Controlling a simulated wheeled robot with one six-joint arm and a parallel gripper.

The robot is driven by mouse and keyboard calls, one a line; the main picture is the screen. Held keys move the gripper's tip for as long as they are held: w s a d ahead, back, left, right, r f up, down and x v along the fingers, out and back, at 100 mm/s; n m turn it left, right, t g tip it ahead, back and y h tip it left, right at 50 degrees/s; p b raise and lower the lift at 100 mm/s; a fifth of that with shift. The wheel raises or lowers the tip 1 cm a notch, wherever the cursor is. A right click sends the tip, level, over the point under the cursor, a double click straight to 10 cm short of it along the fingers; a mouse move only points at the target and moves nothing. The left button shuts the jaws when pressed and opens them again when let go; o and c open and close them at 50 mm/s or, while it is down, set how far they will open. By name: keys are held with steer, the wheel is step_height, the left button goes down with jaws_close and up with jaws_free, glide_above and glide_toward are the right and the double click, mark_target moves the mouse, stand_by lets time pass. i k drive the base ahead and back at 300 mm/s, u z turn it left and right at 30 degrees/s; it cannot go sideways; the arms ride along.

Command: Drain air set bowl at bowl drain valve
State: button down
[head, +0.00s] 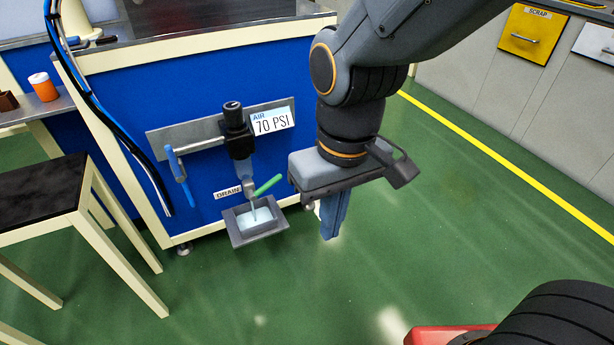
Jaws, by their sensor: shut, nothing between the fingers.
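The air set (234,130) is mounted on a grey plate on the blue side panel of a bench. Its clear bowl (245,169) hangs below the black regulator body. A green lever (267,185) at the bowl drain valve (251,190) points up and to the right. A thin tube runs down from the valve into a small grey tray (259,233) with pale contents. A "DRAIN" label (227,192) sits left of the valve. My gripper (332,236) points down, shut and empty, to the right of the tray and apart from the lever.
A blue-handled lever (181,176) is on the pipe at left, near hanging hoses (100,115). The gauge sign (271,121) reads "AIR 70 PSI". A black-topped stool (40,191) stands at left. Green floor (430,210) is open at right.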

mark_target(252, 197)
steer(key=z, duration=1.5)
steer(key=k, duration=0.75)
steer(key=u, duration=1.8)
